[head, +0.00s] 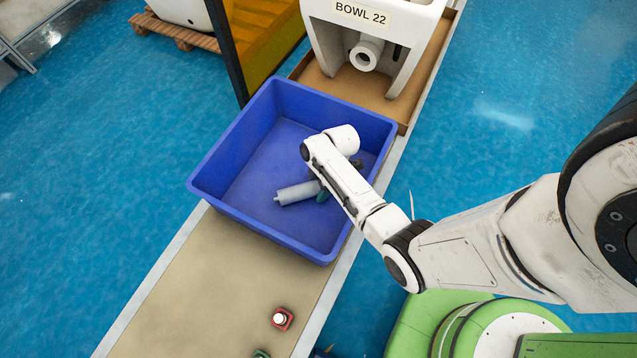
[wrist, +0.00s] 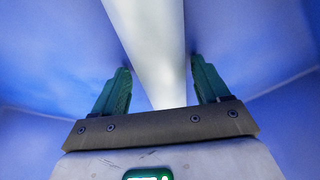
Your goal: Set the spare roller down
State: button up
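The spare roller (head: 298,193), a pale grey cylinder with a thin pin at its left end, is inside the blue bin (head: 234,133), low near the floor. My gripper (head: 336,182) reaches down into the bin at the roller's right end, partly hidden by my arm. In the wrist view the roller (wrist: 160,50) runs between the two green fingers of my gripper (wrist: 160,82). The fingers are wide apart, with a narrow gap on each side of the roller. Whether the roller fully rests on the bin floor is hard to tell.
The bin stands on a tan conveyor (head: 225,270). Behind it is a white toilet bowl (head: 330,45) labelled BOWL 22, with a white roll-like part (head: 366,54). The bin's left side is empty.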

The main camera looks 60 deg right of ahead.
jog(key=p+v, duration=0.2)
jog(key=v, duration=1)
jog(key=s+a+r+m, duration=0.3)
jog(key=a, duration=0.1)
jog(key=s+a+r+m+h, duration=0.1)
jog(key=s+a+r+m, duration=0.2)
jog(key=s+a, duration=0.1)
jog(key=s+a+r+m+g+h, duration=0.1)
jog(key=s+a+r+m, duration=0.2)
jog(key=a, duration=0.3)
jog(key=shift+s+r+m, duration=0.4)
jog(key=shift+s+r, duration=0.05)
jog(key=shift+r, duration=0.15)
